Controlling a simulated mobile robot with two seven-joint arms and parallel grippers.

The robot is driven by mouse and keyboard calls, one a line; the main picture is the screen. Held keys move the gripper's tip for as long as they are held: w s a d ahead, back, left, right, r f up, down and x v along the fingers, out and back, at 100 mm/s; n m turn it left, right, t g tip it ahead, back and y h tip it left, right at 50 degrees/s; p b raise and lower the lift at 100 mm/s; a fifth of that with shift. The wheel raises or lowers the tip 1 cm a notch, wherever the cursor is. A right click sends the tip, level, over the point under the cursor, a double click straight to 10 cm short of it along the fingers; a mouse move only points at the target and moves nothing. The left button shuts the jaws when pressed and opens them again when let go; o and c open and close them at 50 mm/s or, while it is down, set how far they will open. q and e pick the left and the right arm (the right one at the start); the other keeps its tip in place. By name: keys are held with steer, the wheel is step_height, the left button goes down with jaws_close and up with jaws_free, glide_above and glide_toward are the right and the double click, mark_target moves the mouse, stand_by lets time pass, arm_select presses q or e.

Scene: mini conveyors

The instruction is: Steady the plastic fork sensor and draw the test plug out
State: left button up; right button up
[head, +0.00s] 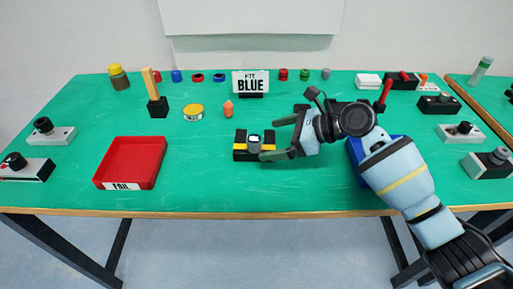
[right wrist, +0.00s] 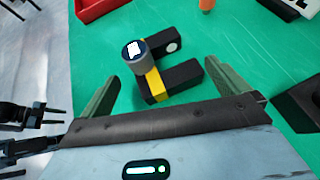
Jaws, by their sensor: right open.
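The fork sensor (head: 240,155) is a black U-shaped block with a yellow band, lying on the green table in front of the sign. It also shows in the right wrist view (right wrist: 182,77). The test plug (head: 254,147), a grey cylinder with a dark and white top, stands upright at the sensor; it shows in the right wrist view too (right wrist: 137,66). My right gripper (head: 274,138) is open and empty, its fingers spread on either side of the sensor and plug without visible contact.
A red FAIL tray (head: 105,172) lies to the left. A blue tray (head: 356,150) is partly hidden behind my right arm. A BLUE sign (head: 250,82), an orange bottle (head: 228,109) and a yellow-topped tin (head: 193,112) stand behind. Table is clear between the red tray and the sensor.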

mark_target(259, 142)
steer(key=x, duration=0.4)
steer(key=shift+r, duration=0.15)
steer(key=shift+w+a+f, duration=0.2)
steer(key=shift+a+f, duration=0.1)
steer(key=shift+a, duration=0.15)
arm_select(q)
steer(key=shift+w+r, duration=0.1)
steer(key=shift+w, duration=0.2)
arm_select(e)
steer(key=shift+a+f, duration=0.1)
arm_select(q)
steer(key=shift+w, duration=0.1)
arm_select(e)
steer(key=c, duration=0.5)
arm_select(q)
steer(key=shift+w+r+p, duration=0.2)
steer(key=shift+p, duration=0.1)
arm_select(e)
steer(key=shift+f, duration=0.2)
